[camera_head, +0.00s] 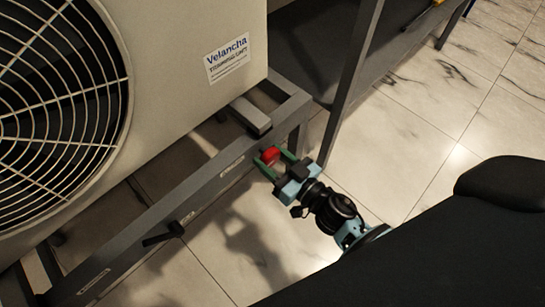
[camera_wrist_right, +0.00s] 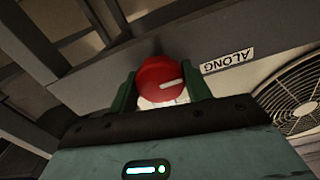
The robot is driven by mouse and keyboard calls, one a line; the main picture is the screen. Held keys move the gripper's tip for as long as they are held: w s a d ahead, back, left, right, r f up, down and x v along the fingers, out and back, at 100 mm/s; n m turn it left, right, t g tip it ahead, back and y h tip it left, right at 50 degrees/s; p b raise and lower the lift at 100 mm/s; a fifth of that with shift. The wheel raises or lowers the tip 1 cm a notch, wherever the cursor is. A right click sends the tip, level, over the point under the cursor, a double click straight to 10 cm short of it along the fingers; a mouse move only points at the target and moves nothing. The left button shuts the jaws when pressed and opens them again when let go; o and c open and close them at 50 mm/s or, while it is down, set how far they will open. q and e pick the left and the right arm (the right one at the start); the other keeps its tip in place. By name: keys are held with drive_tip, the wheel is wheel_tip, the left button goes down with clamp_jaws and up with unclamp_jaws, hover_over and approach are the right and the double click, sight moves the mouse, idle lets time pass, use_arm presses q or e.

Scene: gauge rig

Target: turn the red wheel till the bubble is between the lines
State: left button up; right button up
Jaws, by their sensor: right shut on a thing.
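The red wheel (camera_head: 270,155) sits on the front rail of the grey frame under the fan unit. In the right wrist view the red wheel (camera_wrist_right: 160,80) shows a white mark on its face pointing right. My right gripper (camera_head: 272,162) has its green fingers on either side of the wheel and is shut on it; the fingers also show in the right wrist view (camera_wrist_right: 160,92). A label reading "ALONG" (camera_wrist_right: 227,60) is on the rail beside the wheel. I cannot make out a bubble or its lines in either view. My left gripper is not in view.
The large fan unit (camera_head: 190,100) stands on the grey frame (camera_head: 140,235). A black handle (camera_head: 163,235) sticks out from the rail farther left. A dark bench (camera_head: 320,45) with a grey leg stands behind.

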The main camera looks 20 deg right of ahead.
drive_tip(key=shift+n, duration=0.3)
drive_tip(key=n+p, duration=0.1)
drive_tip(key=n, duration=0.1)
drive_tip(key=shift+n, duration=0.4)
drive_tip(key=n, duration=0.3)
drive_tip(key=shift+n, duration=0.3)
drive_tip(key=n, duration=0.4)
drive_tip(key=shift+p, duration=0.4)
drive_tip(key=shift+n, duration=1.8)
drive_tip(key=o, duration=1)
drive_tip(key=shift+c, duration=0.2)
